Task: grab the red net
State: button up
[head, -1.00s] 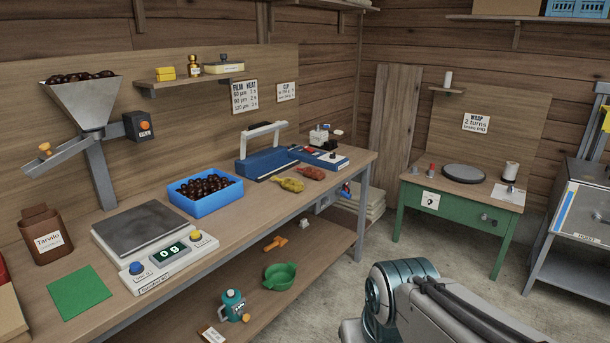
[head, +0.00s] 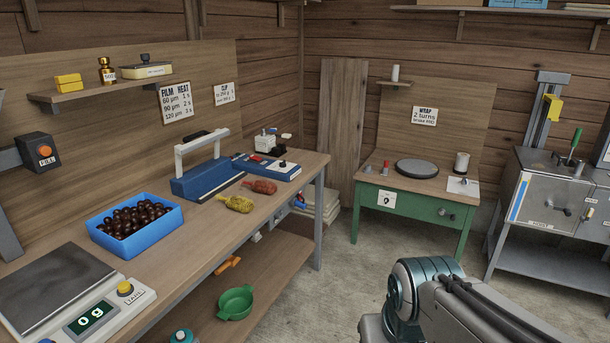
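A red net (head: 259,187) lies on the wooden workbench (head: 207,235), near its front edge and in front of the blue sealer and clipper. A yellow net (head: 236,203) lies just to its left, a little nearer. The two look apart. My arm shows at the bottom right, over the floor, well away from the red net. My gripper itself is outside the picture, so its state is hidden.
A blue sealer (head: 206,178) with a raised white handle and a blue clipper unit (head: 267,166) stand behind the nets. A blue crate (head: 172,219) of chestnuts and a scale (head: 55,287) stand to the left. A green table (head: 409,208) stands beyond open floor (head: 345,270).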

aim_at(267, 187)
jog(key=z, duration=0.4)
jog(key=i, duration=1.6)
jog(key=u, duration=0.8)
jog(key=i, duration=1.3)
jog(key=u, duration=1)
